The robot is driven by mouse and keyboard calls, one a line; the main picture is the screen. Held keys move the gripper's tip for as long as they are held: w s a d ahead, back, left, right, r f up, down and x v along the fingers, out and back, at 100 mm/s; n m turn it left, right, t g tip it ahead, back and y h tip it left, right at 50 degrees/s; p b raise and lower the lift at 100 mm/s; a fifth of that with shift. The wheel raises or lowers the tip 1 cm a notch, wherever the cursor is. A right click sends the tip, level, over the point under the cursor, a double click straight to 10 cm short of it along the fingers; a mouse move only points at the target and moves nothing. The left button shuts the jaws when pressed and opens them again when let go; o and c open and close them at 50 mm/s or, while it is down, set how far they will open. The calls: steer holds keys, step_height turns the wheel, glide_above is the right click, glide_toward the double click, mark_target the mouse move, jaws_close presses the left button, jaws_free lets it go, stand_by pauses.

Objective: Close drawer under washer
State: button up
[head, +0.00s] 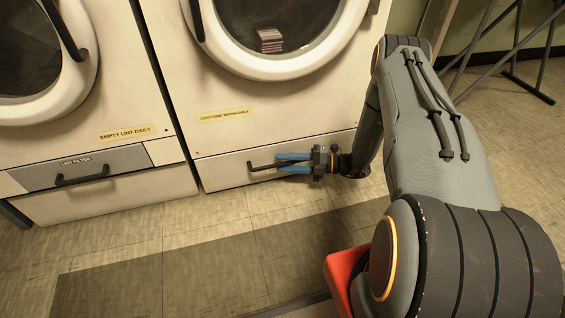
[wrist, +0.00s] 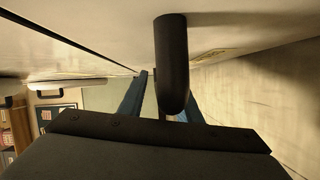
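The washer (head: 224,85) is the cream machine on the right, with a round door and a yellow label. Its drawer (head: 218,172) is the low front panel beneath, with a dark handle (head: 256,166). The panel looks nearly flush; I cannot tell how far out it is. My gripper (head: 277,163) is open at the handle, with one blue finger above it and one below. In the wrist view the dark handle (wrist: 172,60) stands between the fingers and partly hides the right one. A gap shows beside the left finger, and contact is unclear.
A second machine with a grey lint filter drawer (head: 82,168) stands at the left. A red part (head: 343,270) shows low in the head view beside my arm. A folding metal rack (head: 515,60) stands at the back right.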

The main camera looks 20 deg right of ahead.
steer(key=p+v, duration=0.2)
steer(key=v, duration=0.4)
steer(key=shift+d, duration=0.25)
steer(key=shift+s, duration=0.15)
